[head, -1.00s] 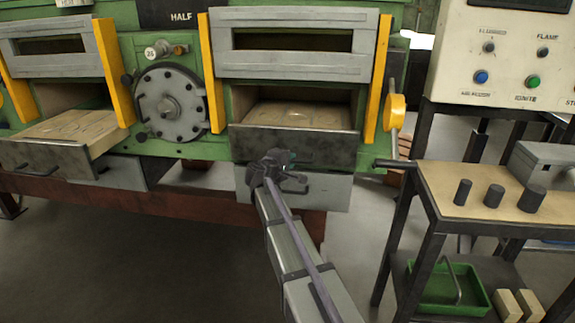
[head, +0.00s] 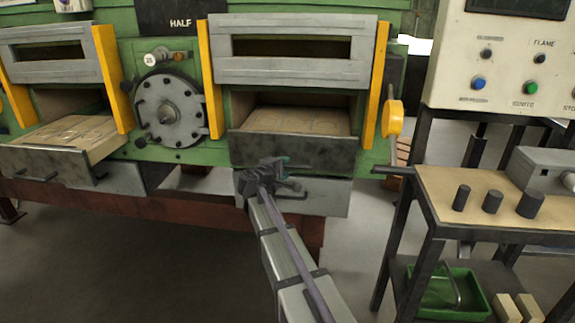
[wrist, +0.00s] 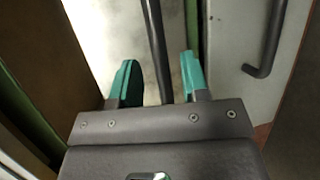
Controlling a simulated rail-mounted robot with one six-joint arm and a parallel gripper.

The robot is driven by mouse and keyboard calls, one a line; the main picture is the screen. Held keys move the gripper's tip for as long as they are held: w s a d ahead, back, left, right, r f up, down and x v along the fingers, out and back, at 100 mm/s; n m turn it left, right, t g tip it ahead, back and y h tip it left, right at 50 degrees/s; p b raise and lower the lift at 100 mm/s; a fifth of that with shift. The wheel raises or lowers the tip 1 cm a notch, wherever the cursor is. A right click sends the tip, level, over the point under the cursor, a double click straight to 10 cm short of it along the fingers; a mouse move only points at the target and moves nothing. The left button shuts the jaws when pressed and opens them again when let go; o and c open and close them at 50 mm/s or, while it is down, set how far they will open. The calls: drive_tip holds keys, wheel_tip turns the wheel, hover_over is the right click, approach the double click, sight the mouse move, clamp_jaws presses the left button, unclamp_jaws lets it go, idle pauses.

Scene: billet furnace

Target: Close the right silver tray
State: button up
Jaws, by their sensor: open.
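The right silver tray (head: 325,197) is the lower grey front under the right furnace opening, with a dark handle. How far it stands out is hard to tell. Above it a dark-fronted tray (head: 310,152) with a tan bed stands out of the opening. My gripper (head: 272,172) is in front of these two fronts, near their left part, and covers some of them. In the wrist view my gripper (wrist: 160,78) has its teal fingers apart, with a dark bar (wrist: 154,40) running between them. A pale grey panel (wrist: 232,60) with a black handle (wrist: 268,45) is at the right there.
A left dark-fronted tray (head: 45,165) is also out. A round grey hatch (head: 170,112) sits between the openings. At the right a trolley (head: 450,190) carries several dark cylinders, and a control cabinet (head: 500,60) stands behind it. Open floor lies at the lower left.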

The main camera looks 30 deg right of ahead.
drive_tip(key=p+v, duration=0.1)
drive_tip(key=v, duration=0.6)
drive_tip(key=shift+s+a, duration=0.2)
drive_tip(key=shift+a, duration=0.1)
drive_tip(key=shift+r, duration=0.1)
drive_tip(key=s+a+f+m+g+y, duration=0.3)
drive_tip(key=s+f+m+g+y, duration=0.2)
drive_tip(key=s+f, duration=0.5)
drive_tip(key=s+a+f+m+g+y, duration=0.1)
drive_tip(key=s+a+f+g+y, duration=0.1)
drive_tip(key=s+a+y, duration=0.5)
drive_tip(key=s+a+f+m+g+y, duration=0.15)
drive_tip(key=s+a, duration=0.35)
drive_tip(key=s, duration=0.6)
wheel_tip(320, 180, up, 19)
drive_tip(key=w+p, duration=0.1)
drive_tip(key=p, duration=1.8)
drive_tip(key=shift+w+d+p, duration=0.25)
drive_tip(key=shift+w+p, duration=0.05)
drive_tip(key=shift+p, duration=0.1)
